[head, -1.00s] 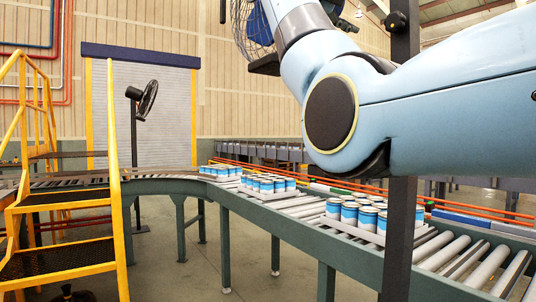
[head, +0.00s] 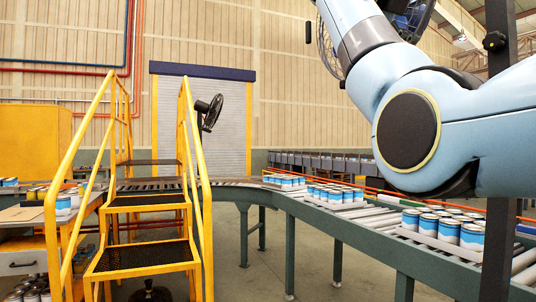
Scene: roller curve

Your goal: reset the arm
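My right arm, light blue with dark joint caps, fills the upper right of the head view. It comes in from the right edge, bends at a round dark joint and rises out of the top of the picture. Its gripper is not in view. My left arm and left gripper are not in view either.
A roller conveyor (head: 372,238) curves from the right to the back, carrying trays of blue-and-white cans (head: 445,227). Yellow steps (head: 145,258) stand at left, beside a workbench (head: 22,215) with cans. A black fan (head: 208,112) stands before the shutter door (head: 222,120). Floor between steps and conveyor looks clear.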

